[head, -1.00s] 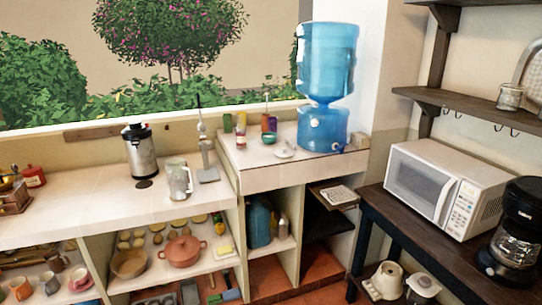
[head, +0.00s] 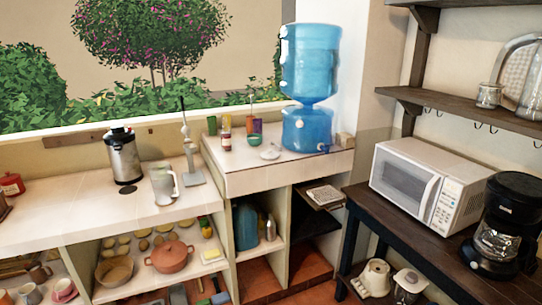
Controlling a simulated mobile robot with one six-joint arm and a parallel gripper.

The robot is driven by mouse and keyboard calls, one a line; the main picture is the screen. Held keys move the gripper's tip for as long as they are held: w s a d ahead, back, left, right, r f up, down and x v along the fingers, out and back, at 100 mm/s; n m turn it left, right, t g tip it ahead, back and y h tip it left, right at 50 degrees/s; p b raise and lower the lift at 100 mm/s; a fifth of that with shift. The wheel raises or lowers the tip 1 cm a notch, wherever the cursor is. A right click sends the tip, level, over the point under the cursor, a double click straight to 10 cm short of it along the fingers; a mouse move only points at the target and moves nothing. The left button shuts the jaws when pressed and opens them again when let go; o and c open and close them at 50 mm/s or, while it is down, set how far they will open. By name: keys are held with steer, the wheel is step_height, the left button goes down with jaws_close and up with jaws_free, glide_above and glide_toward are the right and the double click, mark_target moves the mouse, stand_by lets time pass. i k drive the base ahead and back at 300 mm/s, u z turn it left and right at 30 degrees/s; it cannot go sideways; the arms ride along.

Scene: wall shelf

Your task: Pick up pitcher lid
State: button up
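A small whitish piece (head: 270,154) with a raised middle lies on the tiled counter left of the blue water dispenser; it looks like a lid, but it is too small to be sure it is the pitcher lid. A clear glass pitcher (head: 163,185) with a handle stands on the lower counter to the left; whether its top is covered is hard to tell. My gripper is not in view.
A blue water dispenser (head: 309,85), a green bowl (head: 254,140) and several small colored containers stand near the whitish piece. A steel urn (head: 125,158) stands on the left counter. A microwave (head: 425,185) and coffee maker (head: 505,225) sit on the dark table at right.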

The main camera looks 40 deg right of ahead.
mark_target(269, 154)
steer(key=i, duration=0.95)
